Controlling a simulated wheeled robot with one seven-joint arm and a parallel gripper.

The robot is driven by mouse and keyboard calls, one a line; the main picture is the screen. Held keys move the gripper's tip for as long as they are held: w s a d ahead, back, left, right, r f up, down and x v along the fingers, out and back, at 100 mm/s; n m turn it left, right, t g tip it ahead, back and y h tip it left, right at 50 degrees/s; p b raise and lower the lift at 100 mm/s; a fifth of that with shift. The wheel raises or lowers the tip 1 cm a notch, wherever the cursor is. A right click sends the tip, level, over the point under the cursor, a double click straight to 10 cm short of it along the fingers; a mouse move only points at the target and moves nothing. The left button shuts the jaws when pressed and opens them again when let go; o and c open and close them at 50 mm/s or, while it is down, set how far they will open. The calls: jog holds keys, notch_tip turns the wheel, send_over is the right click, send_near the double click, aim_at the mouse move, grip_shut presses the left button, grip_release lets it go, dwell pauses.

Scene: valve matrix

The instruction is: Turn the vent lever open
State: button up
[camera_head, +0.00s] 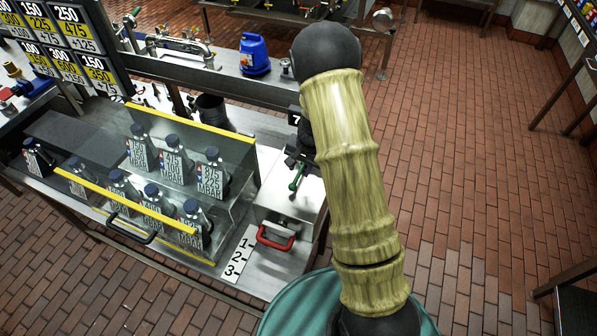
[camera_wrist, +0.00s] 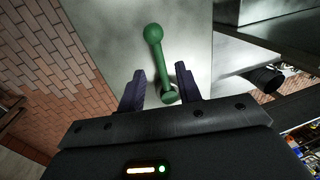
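The vent lever appears to be the green lever (camera_wrist: 160,62) with a round ball knob, standing out against a grey metal face in the wrist view. Its knob end points up and slightly left, and its round hub is low between my fingers. In the head view the green lever (camera_head: 298,177) shows small above the metal box. My gripper (camera_wrist: 160,84) is open, with one dark finger on each side of the lever near its hub. I cannot tell whether either finger touches it. In the head view my arm hides part of the gripper.
A metal box (camera_head: 291,199) with a red handle (camera_head: 276,238) stands at the bench's right end. To its left is a clear case with yellow edges (camera_head: 190,125) holding several labelled bottles. A blue jug (camera_head: 254,55) stands behind.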

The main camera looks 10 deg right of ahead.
aim_at(297, 177)
jog(key=shift+w+a+f, duration=0.1)
jog(key=shift+a+f, duration=0.05)
jog(key=shift+f, duration=0.75)
jog(key=shift+w+a+f, duration=0.1)
jog(key=shift+a+f, duration=0.05)
jog(key=shift+f, duration=0.7)
grip_shut()
